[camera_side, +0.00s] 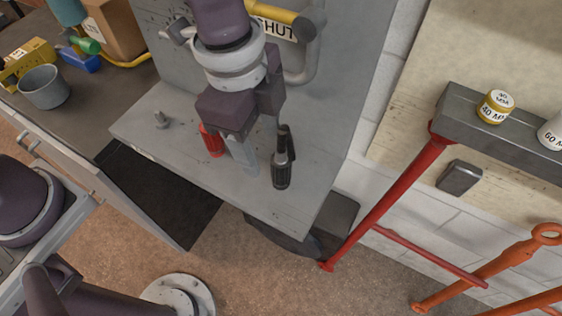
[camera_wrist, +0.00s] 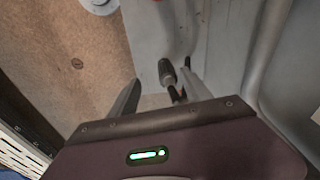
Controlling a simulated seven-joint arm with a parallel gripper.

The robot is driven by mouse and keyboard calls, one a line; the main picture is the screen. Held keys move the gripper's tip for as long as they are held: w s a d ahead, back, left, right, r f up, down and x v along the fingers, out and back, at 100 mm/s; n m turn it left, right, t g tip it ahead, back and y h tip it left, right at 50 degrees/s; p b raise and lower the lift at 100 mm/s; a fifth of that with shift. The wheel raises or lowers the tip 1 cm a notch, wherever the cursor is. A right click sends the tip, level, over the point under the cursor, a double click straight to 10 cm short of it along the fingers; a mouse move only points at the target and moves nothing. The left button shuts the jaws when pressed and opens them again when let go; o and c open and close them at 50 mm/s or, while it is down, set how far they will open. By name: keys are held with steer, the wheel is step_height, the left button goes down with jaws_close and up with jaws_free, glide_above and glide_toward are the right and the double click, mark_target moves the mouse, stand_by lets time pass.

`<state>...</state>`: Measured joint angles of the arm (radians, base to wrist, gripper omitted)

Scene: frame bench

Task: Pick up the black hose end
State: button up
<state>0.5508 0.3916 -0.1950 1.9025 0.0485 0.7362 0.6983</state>
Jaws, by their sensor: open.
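The black hose end (camera_side: 282,170) is a dark, narrow cylinder at the right part of the grey metal shelf (camera_side: 190,165) in the side view. In the wrist view the hose end (camera_wrist: 167,72) shows between my two fingers, with its lower dark part partly hidden by the gripper body. My gripper (camera_side: 258,158) points down and is open, just left of the hose end in the side view. In the wrist view the gripper (camera_wrist: 160,82) has a gap around it. I cannot tell whether a finger touches it.
A red fitting (camera_side: 211,140) stands just left of my gripper. A small grey bolt-like stud (camera_side: 160,119) is further left on the shelf. A grey panel with a yellow-handled pipe (camera_side: 275,16) rises behind. A red rail frame (camera_side: 385,205) stands to the right.

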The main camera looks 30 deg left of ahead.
mark_target(282, 169)
steer(key=shift+w+d+f+n, duration=0.15)
steer(key=shift+w+d+f, duration=0.1)
steer(key=shift+w, duration=0.2)
steer(key=shift+w+d+f+n, duration=0.15)
steer(key=shift+w+d+f, duration=0.1)
steer(key=shift+w, duration=0.15)
steer(key=shift+w+d+f, duration=0.15)
steer(key=shift+w+f, duration=0.1)
steer(key=f, duration=0.4)
steer(key=d+f, duration=0.1)
steer(key=f, duration=0.1)
steer(key=shift+s+d+f, duration=0.1)
steer(key=shift+s+f, duration=0.15)
steer(key=shift+f, duration=0.1)
jaws_close()
